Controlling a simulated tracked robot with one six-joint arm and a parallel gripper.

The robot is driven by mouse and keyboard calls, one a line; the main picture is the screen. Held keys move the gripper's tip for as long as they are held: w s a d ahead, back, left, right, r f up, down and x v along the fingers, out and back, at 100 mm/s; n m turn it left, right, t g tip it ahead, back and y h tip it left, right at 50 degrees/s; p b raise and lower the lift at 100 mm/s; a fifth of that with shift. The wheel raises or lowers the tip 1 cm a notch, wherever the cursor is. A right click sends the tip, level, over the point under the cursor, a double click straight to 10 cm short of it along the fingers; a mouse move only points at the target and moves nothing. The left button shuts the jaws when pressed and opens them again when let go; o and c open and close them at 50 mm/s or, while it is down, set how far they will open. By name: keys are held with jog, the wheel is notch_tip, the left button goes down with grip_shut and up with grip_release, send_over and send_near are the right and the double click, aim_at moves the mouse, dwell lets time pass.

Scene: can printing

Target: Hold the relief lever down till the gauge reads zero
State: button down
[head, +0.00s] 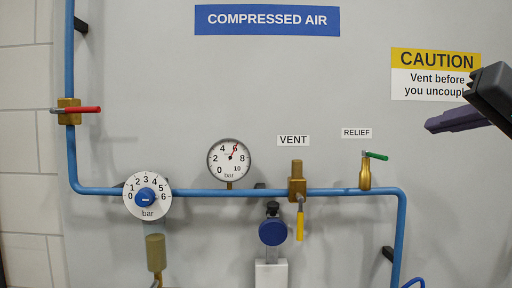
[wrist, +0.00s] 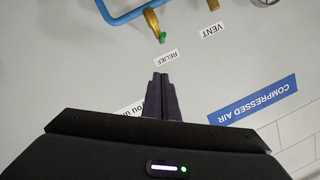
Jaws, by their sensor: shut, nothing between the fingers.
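The relief valve (head: 365,175) is a brass fitting on the blue pipe at the right, under the RELIEF label (head: 357,133). Its green lever (head: 376,155) points right and looks close to level. In the wrist view the lever (wrist: 163,38) shows end-on, beyond my fingertips. The shut fingers also show in the wrist view (wrist: 161,76).
A vent valve (head: 297,185) with a yellow handle (head: 300,222) hangs left of the relief valve. A regulator dial (head: 147,196) and a red-handled valve (head: 82,110) are further left. A caution sign (head: 428,62) is behind my gripper. The wall between gripper and lever is clear.

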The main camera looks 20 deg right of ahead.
jog(key=shift+w, duration=0.15)
send_near(375, 156)
jog(key=w+d+r, duration=0.3)
jog(key=d, duration=0.1)
jog(key=shift+w+a+f, duration=0.35)
jog(key=shift+a+f, duration=0.15)
jog(key=shift+f, duration=0.25)
jog(key=shift+w+a+f, duration=0.35)
jog(key=shift+a+f, duration=0.15)
jog(key=shift+f, duration=0.25)
